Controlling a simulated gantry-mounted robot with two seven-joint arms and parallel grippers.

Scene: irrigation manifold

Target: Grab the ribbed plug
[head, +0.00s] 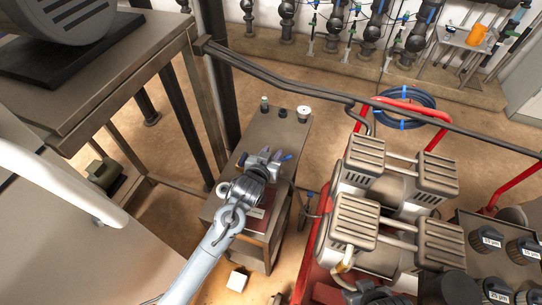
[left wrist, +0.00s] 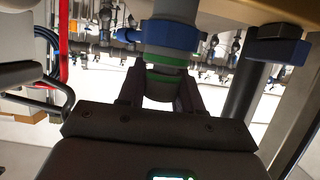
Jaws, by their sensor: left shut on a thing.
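My left gripper (head: 267,162) reaches over the small metal cart in the head view, at grey and blue fittings. A small green-topped piece (head: 264,103), a black piece (head: 283,113) and a white round piece (head: 304,114) stand apart at the cart's far end. My right gripper is not in view.
The cart top (head: 275,130) has clear space between the gripper and the far pieces. A dark rail (head: 290,80) runs behind the cart. A red frame with grey ribbed units (head: 358,218) stands to the right. A workbench (head: 120,75) is at the left.

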